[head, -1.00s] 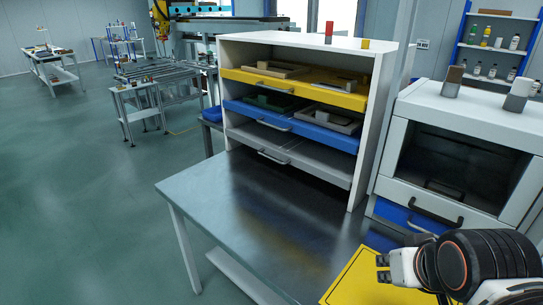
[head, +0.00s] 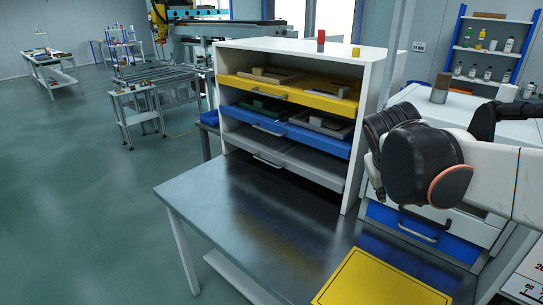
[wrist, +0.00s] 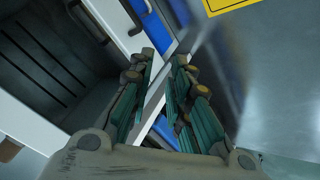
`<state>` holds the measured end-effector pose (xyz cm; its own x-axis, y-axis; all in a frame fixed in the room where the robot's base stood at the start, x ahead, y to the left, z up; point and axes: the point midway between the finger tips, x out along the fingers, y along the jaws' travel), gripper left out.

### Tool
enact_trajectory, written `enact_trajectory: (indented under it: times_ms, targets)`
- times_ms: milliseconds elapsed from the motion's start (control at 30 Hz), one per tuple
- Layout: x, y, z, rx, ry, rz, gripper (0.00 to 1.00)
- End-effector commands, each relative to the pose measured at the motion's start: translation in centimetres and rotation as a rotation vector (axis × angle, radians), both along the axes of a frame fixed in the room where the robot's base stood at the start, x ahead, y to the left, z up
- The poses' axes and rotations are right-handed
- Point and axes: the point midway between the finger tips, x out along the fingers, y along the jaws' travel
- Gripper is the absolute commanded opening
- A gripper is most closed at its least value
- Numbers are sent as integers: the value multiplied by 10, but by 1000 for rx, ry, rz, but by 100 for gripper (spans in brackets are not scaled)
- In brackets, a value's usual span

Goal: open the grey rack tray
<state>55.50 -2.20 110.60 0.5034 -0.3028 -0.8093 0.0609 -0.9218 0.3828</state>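The grey rack tray (head: 312,166) is the lowest of the trays in the white rack (head: 354,128). It sits within the rack, with its light handle (head: 268,161) on the front. In the head view my arm is raised at the right, in front of the white cabinet, and my gripper's fingers cannot be made out there. In the wrist view my gripper (wrist: 166,62) has its two green-padded fingers apart with nothing between them. Beyond them are a white panel edge and blue surfaces. The grey tray cannot be made out in the wrist view.
A yellow tray (head: 318,94) and a blue tray (head: 330,140) sit above the grey one. The dark metal table (head: 240,215) is clear in front of the rack. A yellow sheet (head: 380,285) lies at its front right. A white cabinet with a blue drawer (head: 410,230) stands right of the rack.

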Motion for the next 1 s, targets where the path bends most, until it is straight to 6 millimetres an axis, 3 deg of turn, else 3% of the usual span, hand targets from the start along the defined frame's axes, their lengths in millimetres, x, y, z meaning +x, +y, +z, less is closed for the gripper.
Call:
enact_trajectory:
  times_ms: [33, 233, 367, 700, 1000]
  targets:
    - [19, 2, 4, -29, 3, 4, 18]
    - [86, 12, 7, -156, 14, 15, 18]
    - [128, 33, 5, -242, 16, 51, 18]
    - [225, 123, -20, -476, 2, 174, 18]
    - [278, 215, -61, -672, -34, 261, 18]
